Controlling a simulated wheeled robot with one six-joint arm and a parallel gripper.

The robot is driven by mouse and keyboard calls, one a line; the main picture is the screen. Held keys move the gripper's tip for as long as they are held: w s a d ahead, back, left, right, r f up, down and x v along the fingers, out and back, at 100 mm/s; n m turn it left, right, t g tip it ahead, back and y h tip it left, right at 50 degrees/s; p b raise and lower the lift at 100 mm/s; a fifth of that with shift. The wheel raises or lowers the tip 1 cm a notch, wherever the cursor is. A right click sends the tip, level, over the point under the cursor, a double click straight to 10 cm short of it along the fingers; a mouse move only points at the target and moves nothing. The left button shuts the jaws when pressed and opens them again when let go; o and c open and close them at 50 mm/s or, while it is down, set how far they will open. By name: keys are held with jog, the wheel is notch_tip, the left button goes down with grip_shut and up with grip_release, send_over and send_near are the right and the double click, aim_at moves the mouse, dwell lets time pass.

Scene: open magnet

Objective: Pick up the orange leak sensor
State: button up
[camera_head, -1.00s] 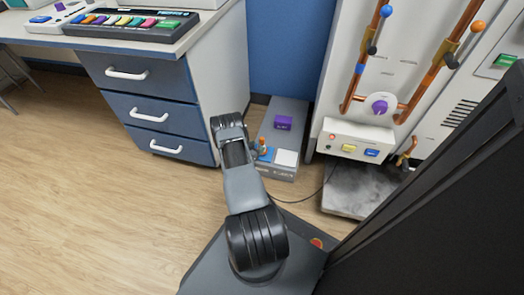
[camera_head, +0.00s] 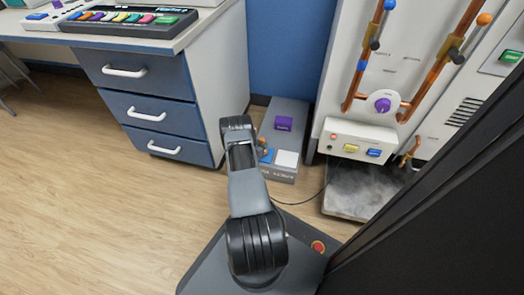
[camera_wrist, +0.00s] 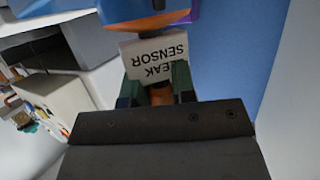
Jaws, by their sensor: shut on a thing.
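The orange leak sensor shows in the wrist view (camera_wrist: 160,96) as an orange piece between the fingertips of my gripper (camera_wrist: 157,88). The gripper is shut on it. A white label reading "LEAK SENSOR" (camera_wrist: 152,58) shows just beyond the fingers, upside down. In the head view, a small orange part (camera_head: 262,142) shows beside my arm, above a blue pad (camera_head: 266,155) on a low grey box (camera_head: 290,110). My arm hides much of this spot, and I cannot tell whether the sensor is clear of the box.
A purple block (camera_head: 284,123) and a white square (camera_head: 287,158) are on the grey box. A blue drawer cabinet (camera_head: 150,110) stands to its left. A white panel with copper pipes (camera_head: 350,85) stands to its right. The wooden floor (camera_head: 80,200) at left is open.

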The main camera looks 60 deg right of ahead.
grip_shut()
